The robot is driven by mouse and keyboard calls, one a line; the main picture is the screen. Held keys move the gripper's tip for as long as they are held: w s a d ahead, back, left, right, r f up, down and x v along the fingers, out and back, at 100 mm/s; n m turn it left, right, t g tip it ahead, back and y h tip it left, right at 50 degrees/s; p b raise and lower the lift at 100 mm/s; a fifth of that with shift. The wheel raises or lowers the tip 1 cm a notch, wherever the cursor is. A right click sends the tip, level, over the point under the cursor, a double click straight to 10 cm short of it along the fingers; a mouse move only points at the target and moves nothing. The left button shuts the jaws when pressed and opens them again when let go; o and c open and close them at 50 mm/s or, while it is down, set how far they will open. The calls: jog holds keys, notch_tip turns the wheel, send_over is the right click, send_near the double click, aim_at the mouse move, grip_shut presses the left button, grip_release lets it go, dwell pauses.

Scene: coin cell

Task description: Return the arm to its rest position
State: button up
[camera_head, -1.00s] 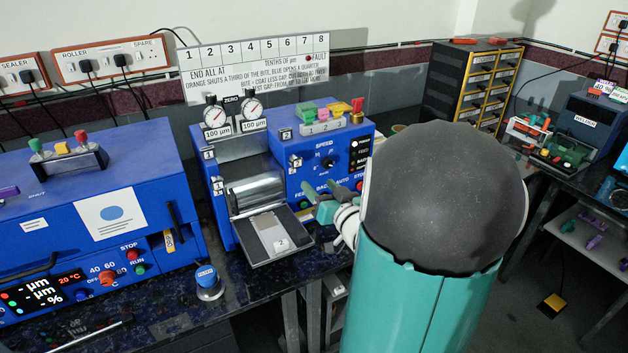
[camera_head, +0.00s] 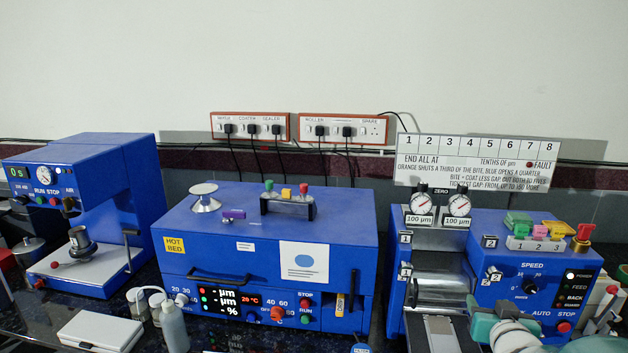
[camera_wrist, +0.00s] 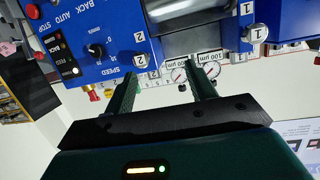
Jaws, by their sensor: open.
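My gripper (camera_wrist: 162,84) shows in the wrist view with its two dark green fingers apart and nothing between them. Beyond the fingers is the blue roller machine (camera_wrist: 95,28), seen turned over, with its speed knob and dials. In the head view, a teal and white part of my arm shows at the lower right edge, in front of the roller machine (camera_head: 490,247). The fingers cannot be made out there. The rest of the arm is out of the frame.
A blue hot-bed machine (camera_head: 230,235) stands mid-bench, with a blue press machine (camera_head: 120,190) at the left. A wash bottle (camera_head: 174,328) and a white box (camera_head: 98,332) sit in front. A sign board (camera_head: 475,160) stands behind the roller machine.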

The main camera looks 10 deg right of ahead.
jog(key=s+a+n+g+y, duration=0.1)
jog(key=s+a+g+y, duration=0.1)
jog(key=s+a, duration=0.3)
jog(key=s+a+r+n+g+y, duration=0.1)
jog(key=s+a, duration=0.4)
jog(key=a, duration=0.8)
jog(key=s+a+r+n+g+y, duration=0.1)
jog(key=s+a+n+g+y, duration=0.1)
jog(key=s+a+g, duration=0.3)
jog(key=a, duration=0.4)
jog(key=shift+a+n+y, duration=0.3)
jog(key=shift+a+n, duration=0.05)
jog(key=shift+n, duration=0.05)
jog(key=shift+d+r, duration=0.1)
jog(key=shift+d, duration=0.05)
dwell(0.5)
